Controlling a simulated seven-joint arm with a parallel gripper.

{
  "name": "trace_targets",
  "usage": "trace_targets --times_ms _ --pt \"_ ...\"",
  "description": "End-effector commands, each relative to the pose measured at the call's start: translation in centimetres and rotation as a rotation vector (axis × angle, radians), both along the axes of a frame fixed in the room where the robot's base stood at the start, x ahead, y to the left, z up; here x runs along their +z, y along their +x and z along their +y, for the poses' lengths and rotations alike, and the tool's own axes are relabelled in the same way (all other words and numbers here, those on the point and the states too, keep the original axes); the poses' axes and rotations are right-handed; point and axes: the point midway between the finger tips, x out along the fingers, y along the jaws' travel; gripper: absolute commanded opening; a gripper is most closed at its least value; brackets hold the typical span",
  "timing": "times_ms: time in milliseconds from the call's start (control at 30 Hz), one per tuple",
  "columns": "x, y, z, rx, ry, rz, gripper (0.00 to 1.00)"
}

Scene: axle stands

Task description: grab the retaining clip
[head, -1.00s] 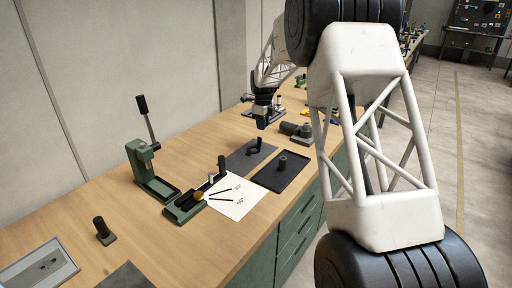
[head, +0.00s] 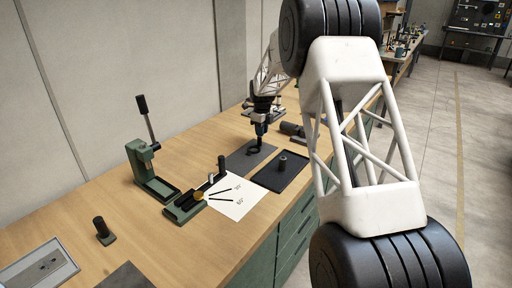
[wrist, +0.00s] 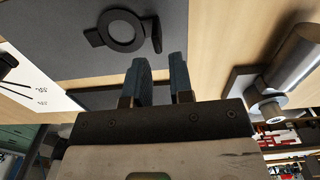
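The retaining clip appears to be the dark ring (wrist: 99,36) with a flat tab on its left, lying on a grey mat (wrist: 190,22). An upright dark piece stands at its right edge; I cannot tell if it is part of the ring. The ring also shows in the head view (head: 253,152). My gripper (wrist: 161,58) has its two blue fingers apart with nothing between them. In the wrist view the fingertips are just below and right of the ring, apart from it. In the head view my gripper (head: 260,143) is above the mat.
A black tray (head: 266,181) with a dark peg (head: 282,163) lies right of the mat. A grey cylindrical fixture (wrist: 300,62) stands to the right in the wrist view. Angle-marked paper (head: 239,207) and a green lever press (head: 148,177) are at left.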

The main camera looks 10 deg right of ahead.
Motion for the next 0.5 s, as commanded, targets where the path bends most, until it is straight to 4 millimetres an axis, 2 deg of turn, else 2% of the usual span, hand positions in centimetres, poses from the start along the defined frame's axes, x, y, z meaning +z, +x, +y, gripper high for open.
trace_targets --times_ms 500 --pt "-0.92 -0.01 0.05 0.0 0.0 0.001 0.21"
